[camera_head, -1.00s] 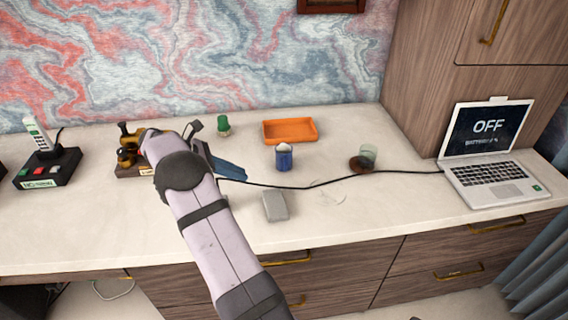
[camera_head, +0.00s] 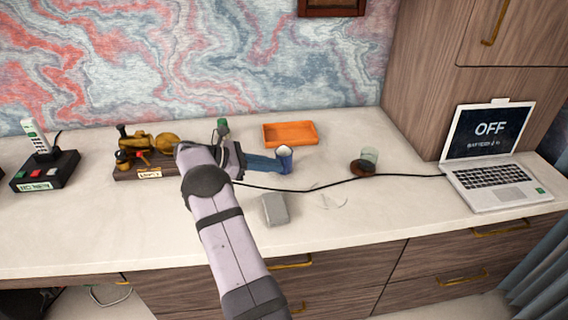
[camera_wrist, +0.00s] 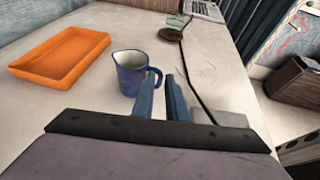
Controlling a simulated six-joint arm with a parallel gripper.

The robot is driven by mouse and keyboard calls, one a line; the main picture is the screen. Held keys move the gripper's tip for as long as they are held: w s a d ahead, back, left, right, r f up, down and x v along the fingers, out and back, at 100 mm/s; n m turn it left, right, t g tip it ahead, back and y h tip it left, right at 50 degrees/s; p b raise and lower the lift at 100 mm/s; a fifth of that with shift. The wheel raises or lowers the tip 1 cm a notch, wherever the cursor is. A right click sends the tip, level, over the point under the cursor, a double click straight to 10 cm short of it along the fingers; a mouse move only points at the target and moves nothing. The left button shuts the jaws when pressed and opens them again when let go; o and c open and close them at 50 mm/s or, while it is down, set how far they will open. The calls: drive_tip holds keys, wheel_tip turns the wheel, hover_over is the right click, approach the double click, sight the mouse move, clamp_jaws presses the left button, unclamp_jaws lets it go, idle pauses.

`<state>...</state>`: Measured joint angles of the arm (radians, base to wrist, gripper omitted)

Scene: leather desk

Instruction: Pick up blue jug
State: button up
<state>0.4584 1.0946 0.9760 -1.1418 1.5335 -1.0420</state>
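The blue jug (camera_head: 286,158) stands upright on the desk with a pale rim and pale inside. In the wrist view the jug (camera_wrist: 130,76) has its handle turned right, toward my fingers. My gripper (camera_head: 272,165) reaches in from the left, its blue fingers close to the jug's side. In the wrist view my gripper (camera_wrist: 159,82) is open, with a gap between the fingers and the handle just ahead of the gap. I cannot tell whether a finger touches the handle.
An orange tray (camera_head: 290,133) lies behind the jug. A grey block (camera_head: 275,209) lies in front. A black cable (camera_head: 320,186) crosses the desk past a glass on a brown coaster (camera_head: 362,168) to a laptop (camera_head: 495,175).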

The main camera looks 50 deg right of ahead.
sight(286, 166)
drive_tip(key=shift+p+x, duration=0.45)
drive_tip(key=shift+x, duration=2)
clamp_jaws()
drive_tip(key=shift+r, duration=0.25)
drive_tip(key=shift+r, duration=4.7)
drive_tip(key=shift+r+b, duration=0.1)
drive_tip(key=shift+b, duration=0.2)
